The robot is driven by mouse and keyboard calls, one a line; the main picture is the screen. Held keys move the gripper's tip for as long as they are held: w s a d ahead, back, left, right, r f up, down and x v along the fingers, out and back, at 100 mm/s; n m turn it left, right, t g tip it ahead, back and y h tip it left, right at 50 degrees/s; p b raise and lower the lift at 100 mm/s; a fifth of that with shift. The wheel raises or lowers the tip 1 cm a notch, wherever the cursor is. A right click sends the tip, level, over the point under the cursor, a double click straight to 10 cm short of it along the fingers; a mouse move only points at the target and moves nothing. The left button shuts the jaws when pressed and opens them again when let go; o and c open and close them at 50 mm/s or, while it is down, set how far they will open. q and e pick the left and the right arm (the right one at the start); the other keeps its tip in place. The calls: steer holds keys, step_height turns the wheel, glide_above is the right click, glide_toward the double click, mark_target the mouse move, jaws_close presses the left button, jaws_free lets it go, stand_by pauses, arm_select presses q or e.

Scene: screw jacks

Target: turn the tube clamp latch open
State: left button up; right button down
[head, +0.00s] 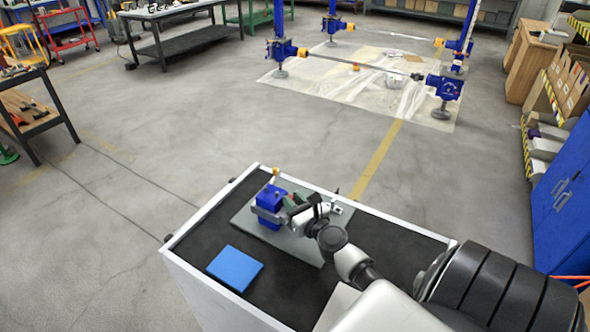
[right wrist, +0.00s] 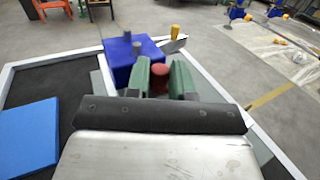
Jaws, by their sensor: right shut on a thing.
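A blue block-shaped unit (head: 269,203) stands on a grey plate (head: 250,224) on the cart. It also shows in the right wrist view (right wrist: 121,64), with grey posts on top and a pale bar with a yellow tip (right wrist: 174,30) behind it. The yellow tip also shows in the head view (head: 276,171). My right gripper (head: 291,202) is beside the block. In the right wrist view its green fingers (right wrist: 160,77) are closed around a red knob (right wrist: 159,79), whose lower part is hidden. I cannot tell which part is the latch. My left gripper is not in view.
A blue flat pad (head: 235,268) lies on the cart's black top, near its left edge. The white cart rim (head: 205,227) surrounds the top. Blue screw jacks (head: 445,87) stand on a plastic sheet farther back. Open floor lies between.

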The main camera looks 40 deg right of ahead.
steer(key=shift+a+m+h+p, duration=0.1)
steer(key=shift+m+h+p, duration=0.2)
steer(key=shift+m+h, duration=0.1)
steer(key=shift+f, duration=0.1)
steer(key=c, duration=1)
jaws_free()
